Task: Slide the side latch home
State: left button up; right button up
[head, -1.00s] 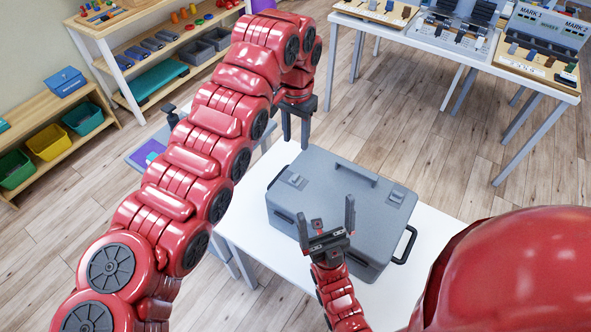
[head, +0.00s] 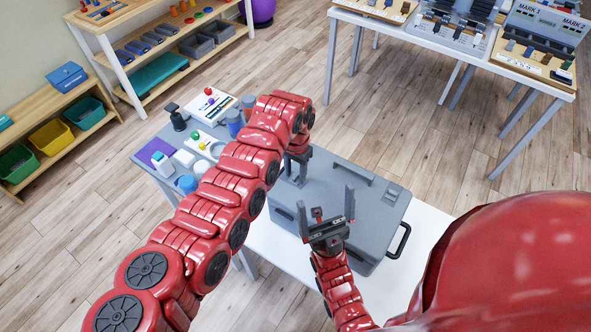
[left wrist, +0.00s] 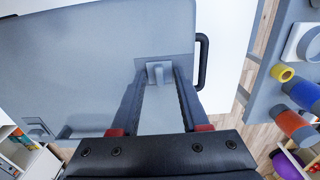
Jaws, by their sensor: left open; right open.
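A closed grey case (head: 335,180) lies on a white table (head: 425,225). My left gripper (head: 294,178) is over the case's left part in the head view. In the left wrist view its open fingers (left wrist: 161,88) point at a small grey latch (left wrist: 160,72) on a square plate, with the tab between the fingertips. I cannot tell whether they touch it. My arm and gripper cover this latch in the head view. A second latch (head: 391,194) is near the case's right edge; one shows at lower left in the wrist view (left wrist: 38,130). My right gripper (head: 325,197) is open and empty before the case.
A dark side handle (head: 399,241) sticks out at the case's right end. Left of the case, a side table (head: 180,150) holds bottles and boards. Shelves with bins stand at far left, and a table with devices (head: 480,50) at the back right.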

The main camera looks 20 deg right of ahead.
pick_arm(q)
jog(key=shift+c, duration=0.2)
grip_shut()
dwell(1.2)
